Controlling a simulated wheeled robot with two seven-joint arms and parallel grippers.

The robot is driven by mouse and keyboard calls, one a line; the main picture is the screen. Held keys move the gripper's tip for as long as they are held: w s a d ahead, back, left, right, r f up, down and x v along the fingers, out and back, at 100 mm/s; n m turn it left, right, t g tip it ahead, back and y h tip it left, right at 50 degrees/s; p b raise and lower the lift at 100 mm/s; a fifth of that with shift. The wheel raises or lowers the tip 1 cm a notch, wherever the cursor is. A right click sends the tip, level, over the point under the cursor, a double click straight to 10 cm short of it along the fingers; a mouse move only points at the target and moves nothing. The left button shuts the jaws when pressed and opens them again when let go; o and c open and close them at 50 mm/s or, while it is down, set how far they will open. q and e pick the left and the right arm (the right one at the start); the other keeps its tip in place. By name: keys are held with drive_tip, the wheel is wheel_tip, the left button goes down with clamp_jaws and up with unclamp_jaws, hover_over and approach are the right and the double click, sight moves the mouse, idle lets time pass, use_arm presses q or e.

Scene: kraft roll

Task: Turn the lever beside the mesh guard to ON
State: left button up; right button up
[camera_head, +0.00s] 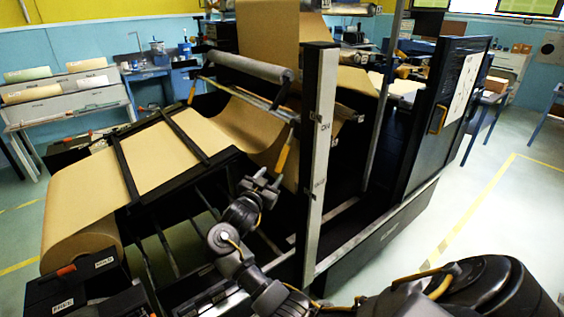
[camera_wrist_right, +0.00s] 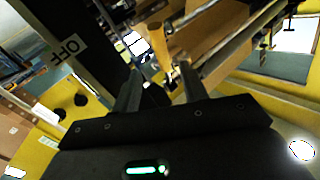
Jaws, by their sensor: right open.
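A dark post with a pale front face (camera_head: 318,155) stands near the middle of the head view, with an ON label (camera_head: 322,130) above an OFF label (camera_head: 318,186). The OFF label also shows in the right wrist view (camera_wrist_right: 70,48). An orange handle (camera_head: 283,155), apparently the lever, hangs tilted just left of the post. My right gripper (camera_head: 263,181) is open below and slightly left of this handle. In the right wrist view, an orange-tan handle (camera_wrist_right: 155,42) lies just beyond the open fingertips (camera_wrist_right: 160,82); contact cannot be told. The mesh guard cannot be clearly identified. My left gripper is out of view.
Kraft paper (camera_head: 160,155) runs over the dark machine frame left of the post. A dark door panel (camera_head: 440,115) stands to the right. Black toolboxes (camera_head: 75,285) sit at the lower left. Open floor (camera_head: 480,215) lies at the right.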

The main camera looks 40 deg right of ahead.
sight(281, 162)
drive_tip(key=p+x, duration=0.2)
drive_tip(key=x, duration=0.9)
drive_tip(key=shift+f, duration=0.1)
clamp_jaws()
